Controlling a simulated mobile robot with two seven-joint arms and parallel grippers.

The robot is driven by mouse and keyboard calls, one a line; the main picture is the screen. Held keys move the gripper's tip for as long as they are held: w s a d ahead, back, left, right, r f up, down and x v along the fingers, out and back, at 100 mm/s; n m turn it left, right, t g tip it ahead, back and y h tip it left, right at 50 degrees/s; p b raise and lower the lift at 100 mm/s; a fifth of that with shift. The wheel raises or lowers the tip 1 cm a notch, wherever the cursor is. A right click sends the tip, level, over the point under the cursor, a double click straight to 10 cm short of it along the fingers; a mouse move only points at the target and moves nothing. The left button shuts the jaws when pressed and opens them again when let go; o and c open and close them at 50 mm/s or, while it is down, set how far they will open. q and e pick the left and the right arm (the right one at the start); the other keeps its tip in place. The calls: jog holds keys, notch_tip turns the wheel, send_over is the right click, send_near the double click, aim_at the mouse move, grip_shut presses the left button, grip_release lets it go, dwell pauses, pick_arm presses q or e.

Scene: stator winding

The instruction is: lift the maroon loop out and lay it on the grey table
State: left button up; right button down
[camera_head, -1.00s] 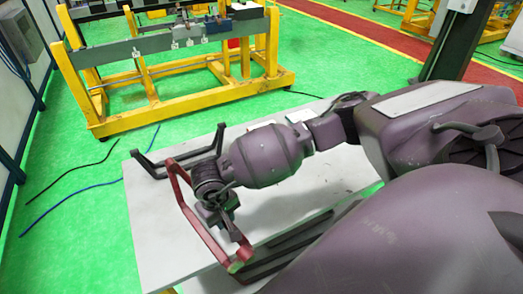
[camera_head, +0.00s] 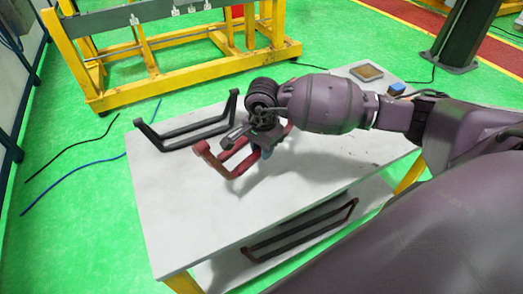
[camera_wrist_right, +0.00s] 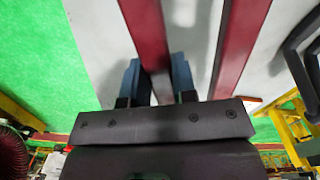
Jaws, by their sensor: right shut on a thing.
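The maroon loop (camera_head: 230,168) is over the middle of the grey table (camera_head: 185,215). Its near end points down and to the left. My right gripper (camera_head: 264,148) is shut on one long bar of the loop. In the right wrist view its blue fingers (camera_wrist_right: 156,82) stand on both sides of the maroon bar (camera_wrist_right: 146,35), and a second bar (camera_wrist_right: 240,40) runs to the right. A shadow lies under the loop; I cannot tell if it touches the table. The arm hides the loop's far end. My left gripper is not in view.
A black loop (camera_head: 190,131) lies at the table's back left edge. Another dark loop (camera_head: 300,235) lies on a lower shelf. A small brown tray (camera_head: 367,72) and a blue object (camera_head: 397,88) are at the back right. The table's left front is clear.

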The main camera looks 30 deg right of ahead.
jog(key=shift+f+b, duration=0.3)
jog(key=shift+f, duration=0.25)
jog(key=shift+f+b, duration=0.95)
jog(key=shift+f, duration=1.05)
jog(key=shift+w+r, duration=0.1)
jog(key=shift+a+f, duration=0.1)
jog(key=shift+f, duration=0.1)
jog(key=shift+f, duration=0.15)
